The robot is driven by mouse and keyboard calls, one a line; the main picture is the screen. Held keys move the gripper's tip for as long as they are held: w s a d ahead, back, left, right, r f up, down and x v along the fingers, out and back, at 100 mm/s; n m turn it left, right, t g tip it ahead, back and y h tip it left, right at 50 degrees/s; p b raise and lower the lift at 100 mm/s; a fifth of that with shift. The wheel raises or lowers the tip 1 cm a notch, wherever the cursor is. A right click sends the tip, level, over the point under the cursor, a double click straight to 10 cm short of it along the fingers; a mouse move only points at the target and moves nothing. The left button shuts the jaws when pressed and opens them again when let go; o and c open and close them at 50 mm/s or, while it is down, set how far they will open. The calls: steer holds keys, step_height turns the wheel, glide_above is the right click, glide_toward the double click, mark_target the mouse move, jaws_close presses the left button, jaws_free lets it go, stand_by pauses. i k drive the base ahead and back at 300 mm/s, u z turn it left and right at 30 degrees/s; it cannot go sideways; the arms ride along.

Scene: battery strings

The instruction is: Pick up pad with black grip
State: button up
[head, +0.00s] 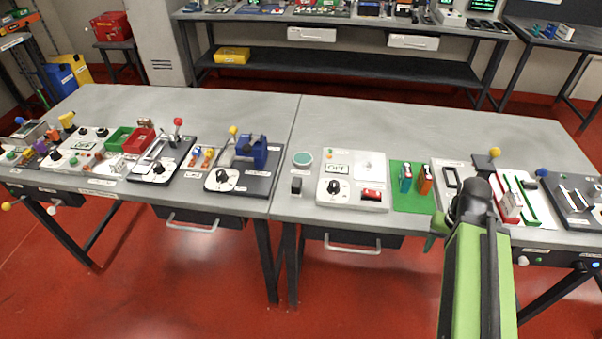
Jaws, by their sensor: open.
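A small black block (296,185) stands at the front left of the right-hand table, below a round teal disc (302,159). It may be the black grip of the pad, but it is too small to be sure. My gripper (437,226) is at the front edge of the right-hand table, at the end of my green and black arm. A green part of it shows beside the dark wrist, which hides the rest. My gripper is open, well to the right of the black block and apart from it.
A white panel (352,180) with a black knob and red switch lies between the block and my arm. A green mat (411,198) with teal and orange items is beside my gripper. The table's back half (400,125) is clear.

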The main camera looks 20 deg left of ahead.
mark_target(296, 186)
steer(key=u, duration=4.85)
steer(key=i, duration=0.1)
steer(key=z, duration=2.4)
steer(key=k, duration=0.15)
steer(key=u, duration=1.65)
steer(key=k, duration=1.45)
steer(key=z, duration=0.8)
steer(key=i, duration=1)
steer(key=u, duration=0.15)
